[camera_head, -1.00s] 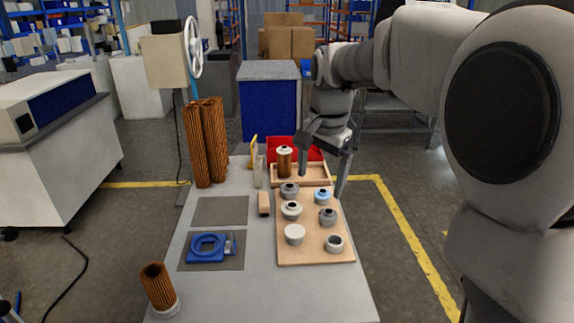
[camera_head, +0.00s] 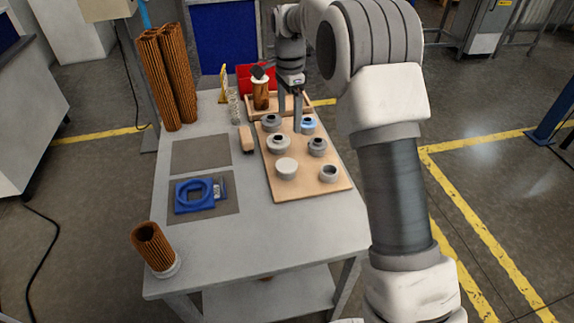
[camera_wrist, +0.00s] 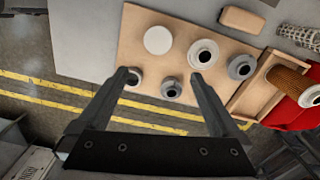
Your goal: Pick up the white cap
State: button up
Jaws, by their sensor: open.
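A plain white cap (camera_head: 286,168) with a smooth closed top stands at the front left of a wooden board (camera_head: 307,186). It is the white disc (camera_wrist: 158,40) in the wrist view. A second pale cap (camera_head: 278,144) with a dark hole stands behind it; it also shows in the wrist view (camera_wrist: 203,53). My gripper (camera_head: 290,116) is open and empty above the back part of the board. In the wrist view my gripper (camera_wrist: 159,76) has its fingertips spread over the grey caps, apart from the plain white cap.
Grey caps (camera_head: 317,147) and a blue cap (camera_head: 308,125) share the board. A wooden tray (camera_head: 293,103) with a cartridge (camera_head: 261,94) and a red bin (camera_head: 243,80) stand behind. A wooden block (camera_head: 247,139) lies left of the board. Grey mats (camera_head: 201,155) lie farther left.

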jog(key=b, duration=0.1)
send_over(287, 164)
jog(key=f, duration=1)
jog(key=shift+w+d+f, duration=0.2)
jog(key=shift+d+f, duration=0.1)
jog(key=shift+f, duration=0.05)
jog(key=shift+s+a+f+b, duration=0.15)
jog(key=shift+f+b, duration=0.15)
jog(key=shift+f, duration=1.05)
jog(key=shift+s+a+f+b, duration=0.15)
jog(key=shift+f+b, duration=0.1)
jog(key=shift+f, duration=1.1)
jog(key=shift+r, duration=0.1)
jog(key=c, duration=1.2)
